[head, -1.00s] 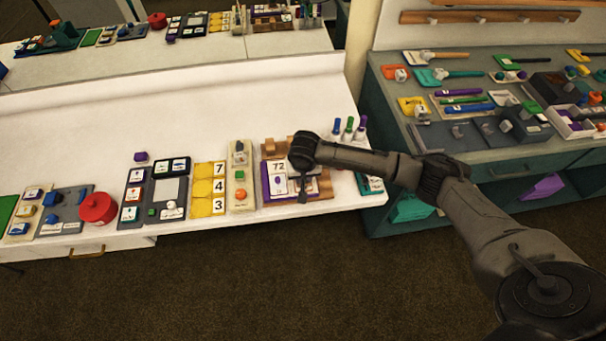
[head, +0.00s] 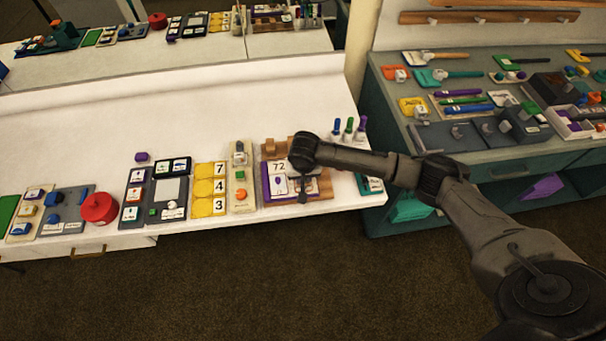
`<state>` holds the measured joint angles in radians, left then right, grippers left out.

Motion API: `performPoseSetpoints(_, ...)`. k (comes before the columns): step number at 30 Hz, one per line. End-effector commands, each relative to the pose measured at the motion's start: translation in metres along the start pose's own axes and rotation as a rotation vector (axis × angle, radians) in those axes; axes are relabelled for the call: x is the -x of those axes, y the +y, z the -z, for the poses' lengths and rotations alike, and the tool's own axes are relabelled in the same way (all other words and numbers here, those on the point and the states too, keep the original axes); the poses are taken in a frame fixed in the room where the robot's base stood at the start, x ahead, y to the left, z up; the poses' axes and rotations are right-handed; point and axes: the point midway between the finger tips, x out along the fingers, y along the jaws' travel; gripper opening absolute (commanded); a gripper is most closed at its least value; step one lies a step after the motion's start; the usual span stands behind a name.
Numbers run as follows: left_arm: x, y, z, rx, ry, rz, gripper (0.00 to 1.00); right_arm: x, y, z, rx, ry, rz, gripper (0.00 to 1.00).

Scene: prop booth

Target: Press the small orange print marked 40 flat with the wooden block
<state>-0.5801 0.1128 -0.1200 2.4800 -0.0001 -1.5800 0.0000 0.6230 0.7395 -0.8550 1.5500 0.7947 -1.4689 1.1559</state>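A wooden board (head: 318,192) lies at the right end of the white table, with a white card marked 72 (head: 279,167) and a purple-edged sheet on it. A small brown wooden piece (head: 270,146) shows at the board's back edge. I cannot make out an orange print marked 40; my arm covers part of the board. My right gripper (head: 303,197) hangs down over the board; its fingers are too small and dark to tell their opening or contents. My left gripper is not in view.
Left of the board are a beige tray (head: 242,205) with a small orange piece, yellow cards marked 7, 4, 3 (head: 210,187) and a red pot (head: 98,208). Colored markers (head: 349,128) stand behind right. The table's back half is clear. A green-grey bench (head: 470,150) holds several tools.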

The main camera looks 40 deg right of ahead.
Motion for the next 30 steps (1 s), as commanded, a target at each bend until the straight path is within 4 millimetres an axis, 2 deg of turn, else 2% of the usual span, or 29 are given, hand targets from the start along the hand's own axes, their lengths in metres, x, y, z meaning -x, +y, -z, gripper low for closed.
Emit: performPoseSetpoints(30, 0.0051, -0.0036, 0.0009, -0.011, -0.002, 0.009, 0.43, -0.0042, 0.0021, -0.002, 0.0, -0.004, -0.007, 0.02)
